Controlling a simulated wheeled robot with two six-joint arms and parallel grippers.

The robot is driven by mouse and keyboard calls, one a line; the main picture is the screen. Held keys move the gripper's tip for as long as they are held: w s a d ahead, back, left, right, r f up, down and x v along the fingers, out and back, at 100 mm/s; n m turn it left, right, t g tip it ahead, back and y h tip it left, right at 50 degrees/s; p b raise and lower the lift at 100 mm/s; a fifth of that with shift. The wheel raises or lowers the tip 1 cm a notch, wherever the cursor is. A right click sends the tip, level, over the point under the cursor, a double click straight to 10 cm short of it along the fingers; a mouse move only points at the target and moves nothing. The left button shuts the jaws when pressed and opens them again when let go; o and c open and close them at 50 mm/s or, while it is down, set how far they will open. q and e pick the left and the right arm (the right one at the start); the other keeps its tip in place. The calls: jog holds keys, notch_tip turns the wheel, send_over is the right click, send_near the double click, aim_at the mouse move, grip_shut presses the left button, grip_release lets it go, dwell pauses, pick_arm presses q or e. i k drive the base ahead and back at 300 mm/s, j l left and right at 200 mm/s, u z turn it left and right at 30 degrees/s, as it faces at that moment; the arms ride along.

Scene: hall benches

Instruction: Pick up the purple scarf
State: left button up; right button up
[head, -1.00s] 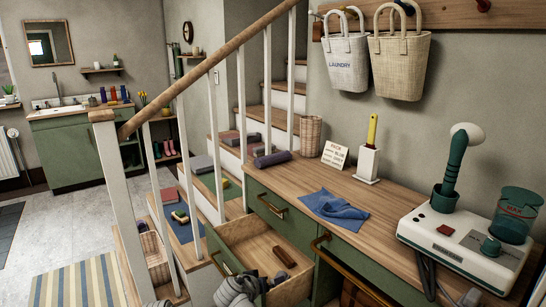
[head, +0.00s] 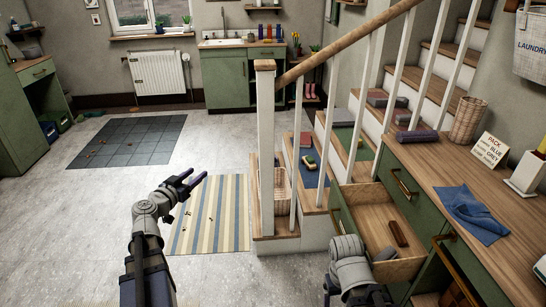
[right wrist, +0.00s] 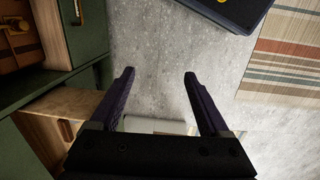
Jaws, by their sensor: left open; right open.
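A rolled purple cloth (head: 416,136), which looks like the scarf, lies at the far end of the wooden bench top (head: 440,165), beside the stairs. It does not show in the right wrist view. My left gripper (head: 195,178) is open and empty above the floor by the striped rug, well left of the cloth. My right arm shows at the bottom of the head view, in front of the open drawer. In the right wrist view my right gripper (right wrist: 159,74) is open, with only floor between its fingers.
The open drawer (head: 373,205) juts out below the bench top and holds a brown object (head: 398,233). A blue cloth (head: 470,212), a sign (head: 489,149) and a wicker basket (head: 468,120) stand or lie on the bench. The white-post railing (head: 266,150) rises left of the drawer. Floor at left is open.

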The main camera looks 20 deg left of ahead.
aim_at(408, 136)
jog(key=i+j+z, duration=0.15)
jog(key=z, duration=0.2)
jog(key=i+j+z, duration=0.15)
jog(key=j+z, duration=0.15)
jog(key=i+j+z, duration=0.1)
jog(key=j+z, duration=0.55)
jog(key=i+j+z, duration=0.1)
jog(key=j+z, duration=0.8)
jog(key=i, duration=0.35)
